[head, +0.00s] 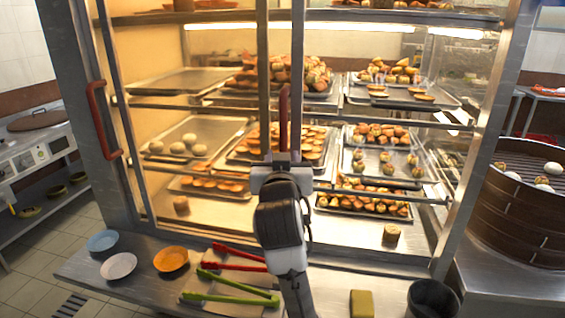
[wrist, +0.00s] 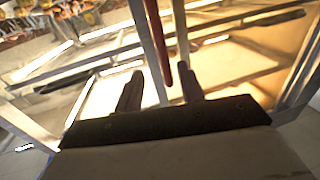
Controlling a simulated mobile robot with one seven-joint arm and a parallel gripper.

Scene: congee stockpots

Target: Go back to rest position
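My gripper (head: 281,160) is in front of the glass display cabinet, near the middle of its front. In the wrist view its two fingers (wrist: 160,75) are spread apart with nothing clamped between them. A red door handle (head: 284,118) stands upright just above the gripper in the head view. In the wrist view the handle (wrist: 156,40) runs down into the gap between the fingers, with space on both sides. I cannot tell how deep the handle sits between them.
The lit cabinet (head: 118,170) holds trays of buns and pastries; another red handle (head: 103,120) is at its left. On the counter are red tongs (head: 238,257), green tongs (head: 235,290), small plates (head: 118,266), a yellow block (head: 362,303) and a dark cup (head: 433,300). A steamer (head: 515,220) stands right.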

